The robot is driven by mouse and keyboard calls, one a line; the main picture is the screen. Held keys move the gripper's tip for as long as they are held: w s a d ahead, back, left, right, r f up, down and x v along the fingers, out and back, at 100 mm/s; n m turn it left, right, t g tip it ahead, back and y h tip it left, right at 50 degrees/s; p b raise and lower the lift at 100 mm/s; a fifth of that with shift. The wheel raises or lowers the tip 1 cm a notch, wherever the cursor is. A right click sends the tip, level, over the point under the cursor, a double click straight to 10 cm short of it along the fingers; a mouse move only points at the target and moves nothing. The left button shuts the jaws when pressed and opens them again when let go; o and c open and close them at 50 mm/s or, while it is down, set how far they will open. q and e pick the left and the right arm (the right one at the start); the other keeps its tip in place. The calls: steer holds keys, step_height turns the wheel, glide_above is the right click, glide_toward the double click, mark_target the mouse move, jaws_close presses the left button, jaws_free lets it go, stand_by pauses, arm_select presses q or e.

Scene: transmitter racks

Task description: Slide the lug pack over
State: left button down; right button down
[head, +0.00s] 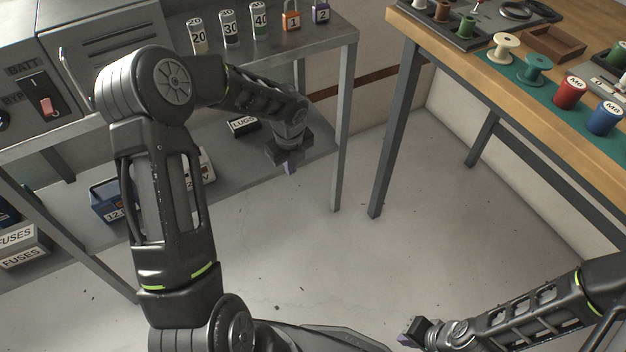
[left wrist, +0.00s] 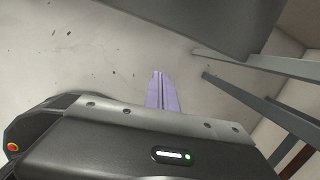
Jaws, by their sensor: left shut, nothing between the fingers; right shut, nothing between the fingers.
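The lug pack (head: 243,126), a small black box with a white label reading LUGS, lies on the lower shelf (head: 262,150) of the grey rack in the head view. My left gripper (head: 290,170) is shut and empty, to the right of the pack and nearer the shelf's front edge, apart from it. In the left wrist view its closed purple fingers (left wrist: 161,92) show against the floor; the pack is not in that view. My right gripper (head: 408,338) is shut and empty above the floor at the bottom of the head view, far from the pack.
A blue battery box (head: 108,200) and FUSES boxes (head: 25,248) are on the lower shelf to the left. Rack legs (head: 343,130) stand right of my left gripper. A wooden bench (head: 440,50) with spools is at right. Open floor (head: 420,230) lies between.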

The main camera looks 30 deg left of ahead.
arm_select(q)
steer(key=s+d+f+n+h+p, duration=0.1)
steer(key=s+d+n+h+p, duration=0.1)
steer(key=d, duration=0.5)
steer(key=shift+s+d+f+n+p, duration=0.15)
steer(key=shift+s+d+n+p, duration=0.2)
steer(key=shift+n, duration=0.35)
steer(key=shift+w, duration=0.1)
